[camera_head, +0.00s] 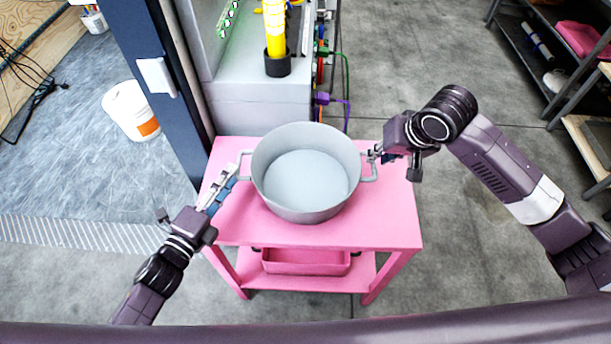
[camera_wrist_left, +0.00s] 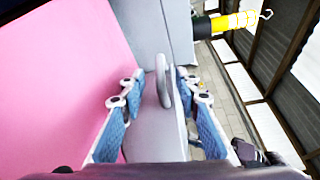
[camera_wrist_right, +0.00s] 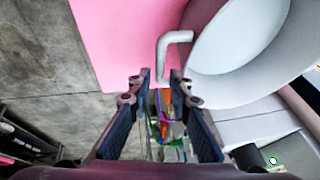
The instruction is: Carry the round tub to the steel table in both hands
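The round grey tub (camera_head: 306,208) stands upright and looks empty on a pink table (camera_head: 390,225) in the head view. It has a loop handle on its left (camera_head: 241,165) and one on its right (camera_head: 372,168). My left gripper (camera_head: 232,178) is at the left handle; in the left wrist view its fingers are apart, with the handle (camera_wrist_left: 163,82) between them. My right gripper (camera_head: 372,155) is at the right handle; in the right wrist view its fingers are apart, with the handle (camera_wrist_right: 163,50) just ahead of the fingertips. I cannot make out a steel table.
A pink tray (camera_head: 305,262) lies on the table's lower shelf. A grey machine with a yellow cylinder (camera_head: 275,30) stands behind the table. A dark blue post (camera_head: 165,100) and a white bucket (camera_head: 130,110) are at left. Shelving (camera_head: 560,60) is far right; floor between is clear.

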